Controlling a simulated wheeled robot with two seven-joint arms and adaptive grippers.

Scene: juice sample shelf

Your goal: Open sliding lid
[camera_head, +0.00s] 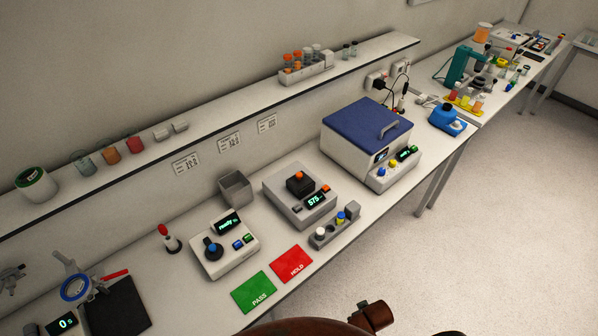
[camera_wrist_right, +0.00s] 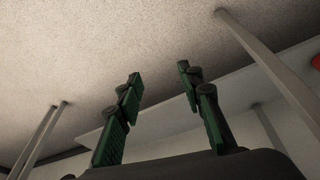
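A white box-shaped machine (camera_head: 352,158) stands on the bench at the centre right of the head view. Its blue lid (camera_head: 358,122) has a grey handle (camera_head: 388,130) near the right side and covers the top, with no gap visible. Its front has a small display and coloured knobs. In the right wrist view, my right gripper (camera_wrist_right: 159,72) has its green-padded fingers apart and nothing between them. It points at floor and bench legs, away from the lid. My left gripper is in neither view.
A grey device with a black block (camera_head: 300,184), a vial rack (camera_head: 335,228), green PASS (camera_head: 253,292) and red HOLD (camera_head: 291,263) cards lie left of the machine. A shelf (camera_head: 215,118) runs behind.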

